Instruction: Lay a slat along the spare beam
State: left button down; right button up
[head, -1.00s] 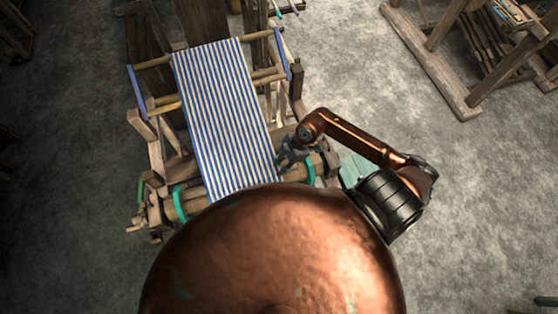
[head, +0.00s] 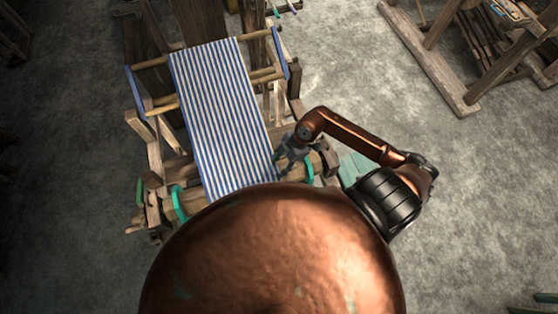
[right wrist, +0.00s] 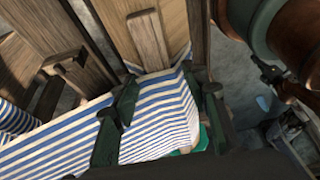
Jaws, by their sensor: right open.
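My right gripper (head: 283,163) is open at the right edge of the blue-and-white striped cloth, over the loom's front beam. In the right wrist view its two dark green fingers stand apart (right wrist: 160,118), with striped cloth (right wrist: 160,125) between and below them. The cloth (head: 222,115) runs down the loom to the front beam (head: 190,200), which carries teal rings near its ends. A flat wooden piece (right wrist: 147,38) stands beyond the fingers in the wrist view. I cannot tell whether it is a slat, nor which beam is the spare one. My left gripper is not in view.
The loom's wooden posts and rails (head: 155,145) surround the cloth. A pale green flat surface (head: 357,168) lies right of the front beam, under my right arm. Another wooden frame (head: 445,75) stands at the upper right. Grey floor is clear at the right.

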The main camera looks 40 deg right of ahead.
jog(key=v, duration=1.1)
jog(key=shift+r, duration=0.25)
jog(key=shift+s+d, duration=0.1)
